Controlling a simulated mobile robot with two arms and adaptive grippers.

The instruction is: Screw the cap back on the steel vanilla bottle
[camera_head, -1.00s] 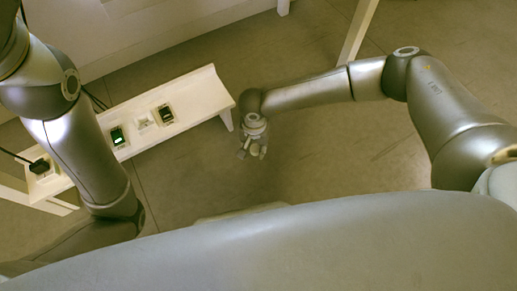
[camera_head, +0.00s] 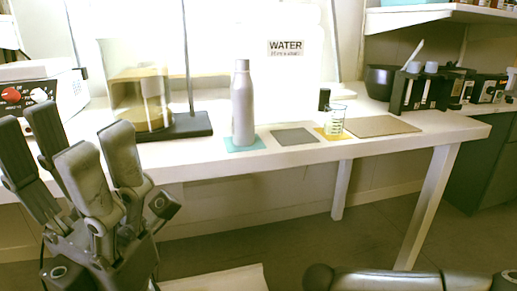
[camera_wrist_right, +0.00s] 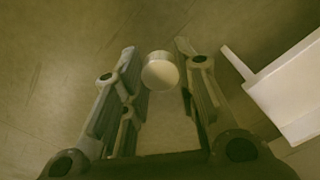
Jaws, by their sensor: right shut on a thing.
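A grey steel bottle (camera_head: 242,108) stands upright on a teal mat (camera_head: 244,148) near the table's front edge. I cannot make out its mouth clearly. In the right wrist view, my right gripper (camera_wrist_right: 160,71) is shut on a small, pale round cap (camera_wrist_right: 160,73), held at the fingertips above the floor. This gripper is outside the head view. My left gripper (camera_head: 66,143) is open and empty at the lower left of the head view, its fingers pointing up, in front of the table and left of the bottle.
The white table (camera_head: 385,141) also bears an empty grey mat (camera_head: 295,137), a measuring glass (camera_head: 335,122), a small black cylinder (camera_head: 324,98) and a brown board (camera_head: 372,126). A dark stand base (camera_head: 192,124) is left of the bottle. A white surface (camera_wrist_right: 292,88) is right of my right gripper.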

